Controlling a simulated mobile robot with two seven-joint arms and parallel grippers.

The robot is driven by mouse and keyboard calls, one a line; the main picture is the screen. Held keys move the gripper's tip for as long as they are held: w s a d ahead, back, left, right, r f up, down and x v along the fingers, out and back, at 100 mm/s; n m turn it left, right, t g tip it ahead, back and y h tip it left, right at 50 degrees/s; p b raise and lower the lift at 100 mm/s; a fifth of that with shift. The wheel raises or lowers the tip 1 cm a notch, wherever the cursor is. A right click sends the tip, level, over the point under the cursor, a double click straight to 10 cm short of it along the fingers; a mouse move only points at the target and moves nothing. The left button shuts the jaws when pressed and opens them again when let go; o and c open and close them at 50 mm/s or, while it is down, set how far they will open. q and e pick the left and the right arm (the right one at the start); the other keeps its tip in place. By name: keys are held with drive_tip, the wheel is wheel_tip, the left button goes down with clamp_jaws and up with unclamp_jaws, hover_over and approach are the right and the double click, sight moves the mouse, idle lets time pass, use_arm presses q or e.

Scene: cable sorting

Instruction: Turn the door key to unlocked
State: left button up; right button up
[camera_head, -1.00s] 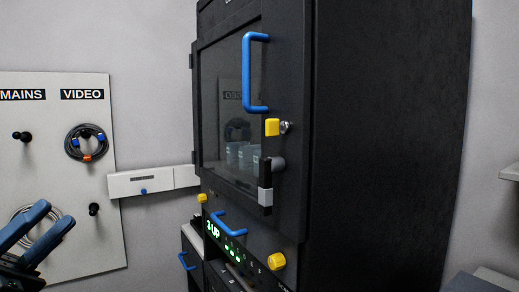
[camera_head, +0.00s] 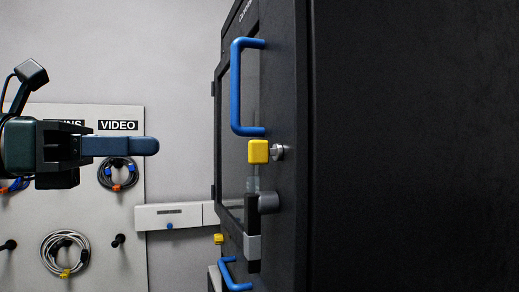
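The door key has a yellow square head (camera_head: 258,152) and sits in a silver lock (camera_head: 278,152) on the black cabinet door, below the blue door handle (camera_head: 236,88). My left gripper (camera_head: 150,146) comes in from the left at about the key's height in the picture, with a clear gap between its tip and the key. Its blue fingers show edge-on as one bar, so their opening is hidden. It does not touch the key. My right gripper is not in view.
A grey and black latch (camera_head: 266,203) sticks out below the key. The black cabinet side (camera_head: 410,150) fills the right. Behind my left gripper is a white pegboard (camera_head: 100,225) with coiled cables (camera_head: 66,252). A white wall box (camera_head: 170,216) is beside it.

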sight(264, 152)
use_arm(q)
drive_tip(key=p+x, duration=0.2)
drive_tip(key=x, duration=1)
drive_tip(key=shift+d, duration=0.3)
drive_tip(key=shift+c, duration=0.4)
clamp_jaws()
